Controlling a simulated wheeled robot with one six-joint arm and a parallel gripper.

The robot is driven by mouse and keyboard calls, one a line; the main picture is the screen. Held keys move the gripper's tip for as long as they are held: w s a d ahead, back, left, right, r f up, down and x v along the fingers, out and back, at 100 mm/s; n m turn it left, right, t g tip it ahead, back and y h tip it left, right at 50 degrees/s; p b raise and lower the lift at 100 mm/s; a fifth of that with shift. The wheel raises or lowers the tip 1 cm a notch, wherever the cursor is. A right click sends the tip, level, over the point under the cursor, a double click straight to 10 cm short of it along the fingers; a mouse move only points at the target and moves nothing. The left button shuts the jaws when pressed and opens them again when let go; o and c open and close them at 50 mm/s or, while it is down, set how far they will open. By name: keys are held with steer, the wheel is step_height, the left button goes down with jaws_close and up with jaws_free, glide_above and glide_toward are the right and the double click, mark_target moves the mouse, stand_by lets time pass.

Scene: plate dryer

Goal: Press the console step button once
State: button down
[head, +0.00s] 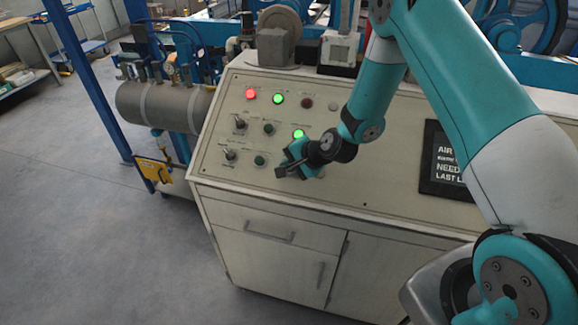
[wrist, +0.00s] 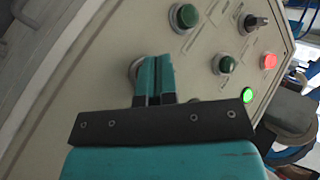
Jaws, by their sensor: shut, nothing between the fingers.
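The console (head: 375,180) has a sloped cream panel with several buttons and knobs. Their labels are too small to read, so I cannot tell which is the step button. My gripper (head: 281,172) is shut and empty, low over the panel's left part. In the wrist view its teal fingers (wrist: 153,65) cover most of a round pale-rimmed control (wrist: 134,69); I cannot tell whether they touch it. An unlit green button (head: 259,160) lies left of the gripper, and another (head: 268,129) lies above it. A lit green button (head: 299,134) is just above my wrist.
The top row holds a lit red button (head: 252,93), a lit green one (head: 278,98) and a dark red one (head: 307,103). Two black knobs (head: 239,123) (head: 229,154) stick up at the left. A black sign (head: 445,165) is at right. Floor at left is open.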

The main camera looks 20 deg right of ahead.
steer(key=shift+f, duration=0.1)
stand_by(0.3)
steer(key=shift+w+d+f+b, duration=0.15)
steer(key=shift+f+b, duration=0.15)
steer(key=shift+b, duration=0.15)
